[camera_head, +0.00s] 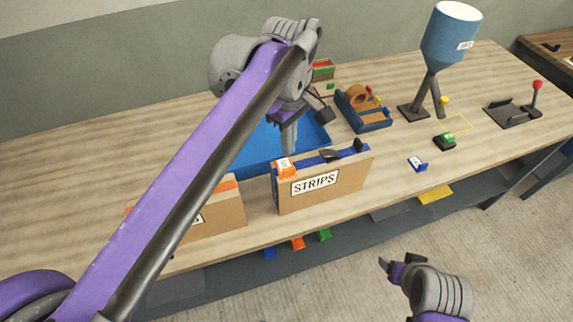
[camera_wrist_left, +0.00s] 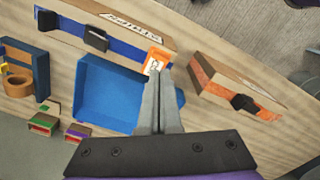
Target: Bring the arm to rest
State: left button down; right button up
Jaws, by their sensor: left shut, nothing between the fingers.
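My left arm crosses the head view from the lower left, and its purple forearm rises over the bench. My left gripper (camera_head: 288,150) points down above the blue tray, near the back of the STRIPS box. In the left wrist view its fingers (camera_wrist_left: 160,75) are shut together with nothing between them, and their tips overlap the tray's edge near an orange-and-white piece (camera_wrist_left: 154,61). My right gripper (camera_head: 384,264) hangs low in front of the bench, over the floor; whether its fingers are parted is too small to tell.
The blue tray (camera_wrist_left: 105,92) lies behind the STRIPS box (camera_head: 340,187). A second cardboard box (camera_head: 228,213) is partly hidden by my left arm. A tape dispenser (camera_head: 362,110), a blue hopper (camera_head: 450,40) and a red-knobbed lever (camera_head: 537,88) stand farther right. The bench's far left is clear.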

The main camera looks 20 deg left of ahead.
pick_arm(q)
jog(key=shift+r+p, duration=0.3)
jog(key=shift+r, duration=0.45)
jog(key=shift+w, duration=0.1)
jog(key=s+a+f+m+t, duration=0.3)
jog(key=s+f+m, duration=0.3)
jog(key=f, duration=0.3)
jog(key=s+a+f+m+t, duration=0.2)
jog(key=s+f+m, duration=0.4)
jog(key=f, duration=0.3)
jog(key=shift+s+a+m+t, duration=0.35)
jog(key=shift+a+m+t, duration=0.05)
jog(key=shift+a, duration=0.4)
